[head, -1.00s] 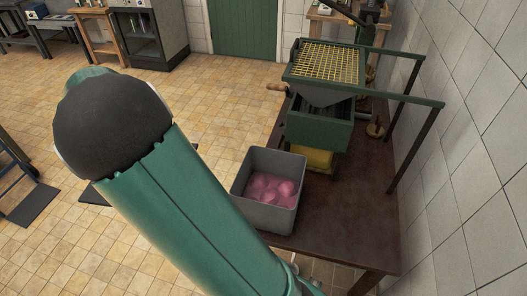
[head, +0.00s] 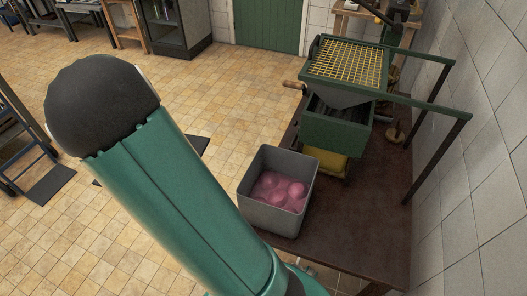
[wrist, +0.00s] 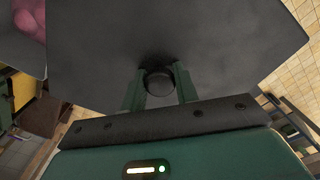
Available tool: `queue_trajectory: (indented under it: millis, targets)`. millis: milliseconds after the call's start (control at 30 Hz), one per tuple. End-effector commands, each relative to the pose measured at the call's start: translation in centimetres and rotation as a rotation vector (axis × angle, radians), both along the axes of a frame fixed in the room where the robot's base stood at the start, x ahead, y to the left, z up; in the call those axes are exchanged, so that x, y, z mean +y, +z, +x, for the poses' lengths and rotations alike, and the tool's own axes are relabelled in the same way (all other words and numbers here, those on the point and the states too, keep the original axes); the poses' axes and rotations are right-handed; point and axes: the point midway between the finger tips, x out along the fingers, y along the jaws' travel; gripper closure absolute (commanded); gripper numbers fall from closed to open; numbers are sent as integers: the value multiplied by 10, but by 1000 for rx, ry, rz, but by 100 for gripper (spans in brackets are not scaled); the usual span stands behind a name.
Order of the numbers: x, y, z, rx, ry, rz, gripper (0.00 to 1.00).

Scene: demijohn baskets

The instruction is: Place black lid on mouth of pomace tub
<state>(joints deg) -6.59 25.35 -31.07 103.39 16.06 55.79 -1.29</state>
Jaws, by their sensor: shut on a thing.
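The pomace tub (head: 270,213) is a grey, square, open-topped tub with pink lumps inside. It stands upright on the dark table, and its mouth is uncovered in the head view. In the wrist view, my gripper (wrist: 159,92) is shut on the round knob of the black lid (wrist: 225,45). The lid is a flat dark plate that fills much of that view. Pink lumps (wrist: 30,20) show past the lid's left edge, at the upper left. The lid and my gripper do not show in the head view, where my arm fills the left and centre.
The dark table (head: 350,240) runs along the tiled wall at right. A green crusher (head: 338,130) with a yellow grid and long handles stands behind the tub. A yellow container (head: 328,163) sits under it. The tiled floor at left is mostly open.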

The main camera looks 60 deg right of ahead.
Motion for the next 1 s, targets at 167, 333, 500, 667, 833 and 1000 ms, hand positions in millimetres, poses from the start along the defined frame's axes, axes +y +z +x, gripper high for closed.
queue_trajectory:
  millis: [167, 333, 500, 667, 833, 1000]
  targets:
    - [-66, -15, -40, 1, -170, 5, 98]
    - [-121, -29, -84, 0, -325, 6, 98]
    - [-168, -42, -134, 1, -479, 7, 98]
    - [-205, -54, -186, 1, -626, 4, 98]
    - [-237, -66, -244, 3, -780, 0, 98]
    - [-253, -74, -287, 3, -890, -5, 98]
